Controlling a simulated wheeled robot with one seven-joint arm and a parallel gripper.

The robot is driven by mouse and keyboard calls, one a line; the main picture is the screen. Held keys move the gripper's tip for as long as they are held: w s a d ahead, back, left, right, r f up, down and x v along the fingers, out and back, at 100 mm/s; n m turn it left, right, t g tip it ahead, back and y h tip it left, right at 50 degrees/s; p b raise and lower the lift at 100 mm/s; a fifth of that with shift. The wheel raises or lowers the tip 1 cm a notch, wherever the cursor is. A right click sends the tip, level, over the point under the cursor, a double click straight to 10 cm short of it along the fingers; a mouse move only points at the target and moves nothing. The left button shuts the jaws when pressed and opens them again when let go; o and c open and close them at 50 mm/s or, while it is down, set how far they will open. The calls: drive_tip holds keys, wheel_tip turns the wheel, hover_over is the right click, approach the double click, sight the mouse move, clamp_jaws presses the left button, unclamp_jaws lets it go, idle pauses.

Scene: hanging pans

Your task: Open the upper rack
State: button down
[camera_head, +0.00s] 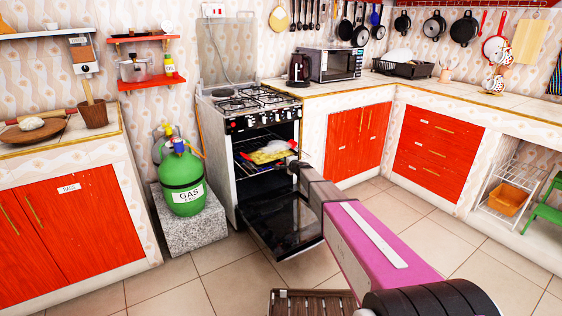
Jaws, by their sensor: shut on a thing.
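The oven (232,170) under the gas stove stands open, its dark glass door (285,222) lowered toward the floor. Inside, the upper rack (246,163) is a wire shelf, and a yellow item with red ends (268,151) lies on it. My gripper (292,166) is at the right front of the oven opening, over the lowered door. It is shut on the upper rack near its front right end. The fingertips are small and dark here, and my arm hides part of the contact and the door's right side.
A green gas cylinder (184,180) stands on a stone block (192,232) left of the oven. Red cabinets (355,138) flank the oven on the right. A slatted wooden thing (312,302) is on the floor at the front. The tiled floor (225,280) left of it is clear.

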drive_tip(key=shift+s+d, duration=0.15)
drive_tip(key=shift+s, duration=0.15)
drive_tip(key=c, duration=1.5)
unclamp_jaws()
drive_tip(key=v, duration=1)
drive_tip(key=shift+s+d, duration=0.25)
drive_tip(key=shift+s, duration=0.05)
